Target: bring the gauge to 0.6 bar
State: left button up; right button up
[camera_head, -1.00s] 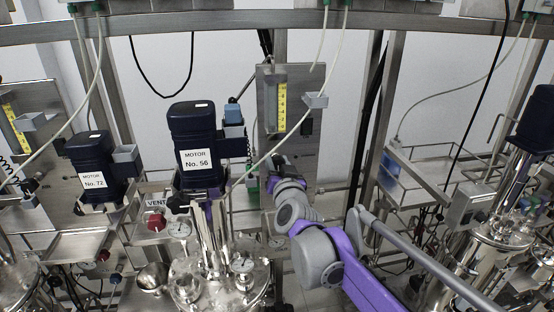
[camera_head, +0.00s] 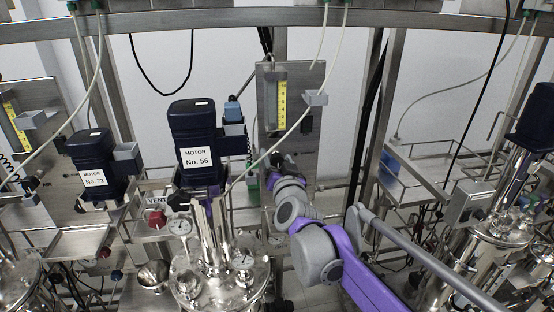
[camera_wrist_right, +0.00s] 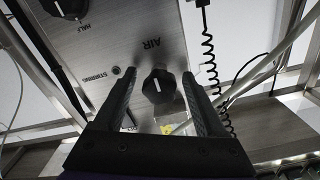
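A small round dial gauge (camera_head: 180,226) with a white face stands on the steel vessel below the motor marked No. 56. A second dial (camera_head: 243,261) sits lower on the vessel lid. Both needles are too small to read. My right gripper (camera_head: 276,163) is at the steel panel behind the vessel, its fingers hard to make out there. In the right wrist view my right gripper (camera_wrist_right: 158,72) is open, with one finger on each side of a black knob (camera_wrist_right: 157,86) labelled AIR. Gaps show between knob and fingers. My left gripper is out of view.
The panel (camera_head: 308,150) carries a yellow scale (camera_head: 283,106). A pale hose crosses in front of it. Motor No. 56 (camera_head: 193,130) stands left of my right arm. In the wrist view a second knob (camera_wrist_right: 72,8) and a coiled black cable (camera_wrist_right: 210,60) are near.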

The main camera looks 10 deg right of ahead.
jog(key=s+b, duration=0.1)
jog(key=s, duration=0.9)
jog(key=shift+s, duration=0.4)
jog(key=shift+a, duration=0.1)
dwell(2.2)
jog(key=s+d+f+n+g+p, duration=0.1)
jog(key=s+f+g, duration=0.5)
jog(key=s+f, duration=0.7)
jog(key=s+d+f+n+g+p, duration=0.2)
jog(key=s+f+g, duration=0.4)
jog(key=s+f, duration=0.7)
jog(key=shift+s+d+f+n+g, duration=0.2)
jog(key=shift+d+f+n+g, duration=0.3)
jog(key=shift+d, duration=0.75)
jog(key=shift+r, duration=0.15)
